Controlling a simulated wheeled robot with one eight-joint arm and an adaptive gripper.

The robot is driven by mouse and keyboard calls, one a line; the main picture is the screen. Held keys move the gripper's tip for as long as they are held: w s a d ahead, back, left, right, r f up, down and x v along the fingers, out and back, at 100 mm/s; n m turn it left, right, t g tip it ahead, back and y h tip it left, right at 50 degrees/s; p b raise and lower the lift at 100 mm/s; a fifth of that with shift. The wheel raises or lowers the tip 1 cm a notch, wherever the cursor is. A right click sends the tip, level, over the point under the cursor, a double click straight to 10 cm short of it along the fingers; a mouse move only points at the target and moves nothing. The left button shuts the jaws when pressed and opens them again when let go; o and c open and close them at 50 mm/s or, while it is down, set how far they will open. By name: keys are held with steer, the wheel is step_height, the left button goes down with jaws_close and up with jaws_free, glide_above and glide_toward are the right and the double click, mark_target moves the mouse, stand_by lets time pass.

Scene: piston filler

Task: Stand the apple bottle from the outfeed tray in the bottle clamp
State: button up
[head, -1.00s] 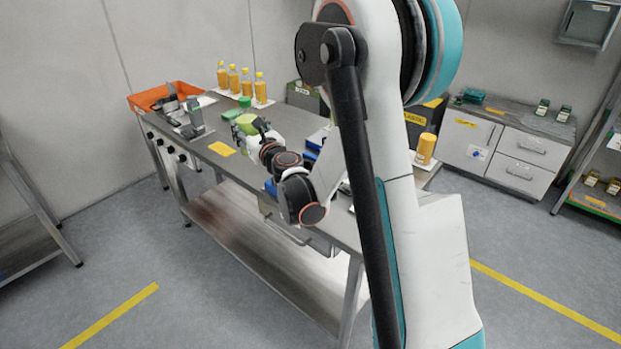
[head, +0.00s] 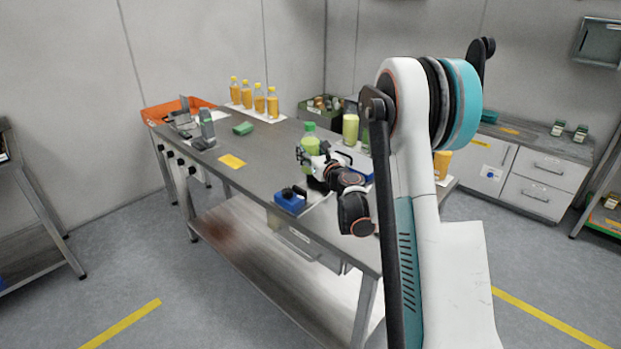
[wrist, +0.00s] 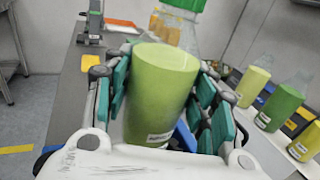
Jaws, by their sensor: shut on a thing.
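My gripper (wrist: 158,100) is shut on a light green bottle (wrist: 160,85) with a green cap, apparently the apple bottle. In the head view this bottle (head: 310,152) looks roughly upright beside my gripper (head: 318,164), over the bench; I cannot tell whether its base touches anything. A blue block with a black top (head: 291,200) sits near the bench's front edge, just left of and below the gripper; it may be the bottle clamp, but I cannot tell.
A grey upright fixture (head: 205,132), a green block (head: 243,128) and a yellow label (head: 231,161) are on the bench's left half. Several orange bottles (head: 259,102) stand along the back, near an orange bin (head: 155,115). The bench middle is mostly clear.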

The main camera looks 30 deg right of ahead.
step_height(320, 180, down, 8)
steer(key=b, duration=0.2)
steer(key=shift+b, duration=0.35)
steer(key=shift+r, duration=0.1)
steer(key=o, duration=1.4)
steer(key=shift+s, duration=0.1)
